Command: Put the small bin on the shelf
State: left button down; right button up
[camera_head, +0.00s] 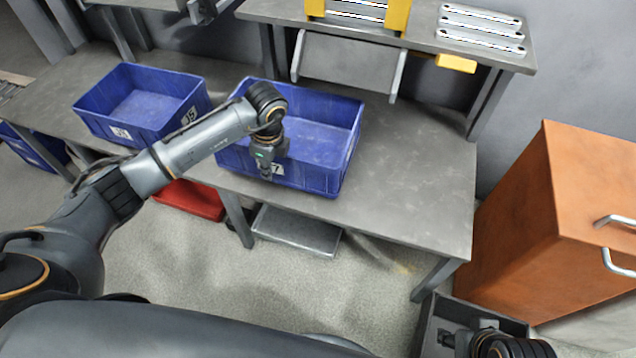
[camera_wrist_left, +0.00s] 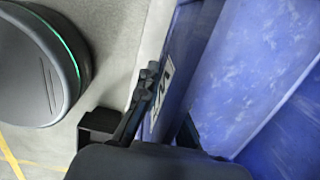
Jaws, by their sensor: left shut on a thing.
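A second blue bin (camera_head: 140,105) stands to the left on the bench; both look empty. The raised shelf (camera_head: 425,35) is behind the bench. My right gripper (camera_head: 450,338) is at the bottom right, over a dark grey bin (camera_head: 437,308); its jaws are unclear.
The shelf carries a yellow-sided rack (camera_head: 398,15) and several metal brackets (camera_head: 482,30). A tilted grey panel (camera_head: 345,65) hangs below it. An orange cabinet (camera_head: 540,220) stands at the right. A red bin (camera_head: 190,200) is under the bench. The bench's right part is clear.

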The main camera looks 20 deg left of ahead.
aim_at(315, 193)
pick_arm(q)
jog(key=d, duration=1.1)
jog(key=shift+d+b, duration=0.35)
jog(key=shift+b, duration=0.05)
notch_tip(315, 193, down, 3)
jog(key=shift+s+r+b, duration=0.15)
jog(key=shift+b, duration=0.35)
jog(key=shift+f, duration=0.4)
pick_arm(e)
jog(key=shift+x, duration=0.9)
jog(key=shift+a, duration=0.1)
pick_arm(q)
jog(key=c, duration=1.5)
grip_release()
pick_arm(e)
jog(key=shift+w, duration=0.2)
jog(key=shift+r, duration=0.1)
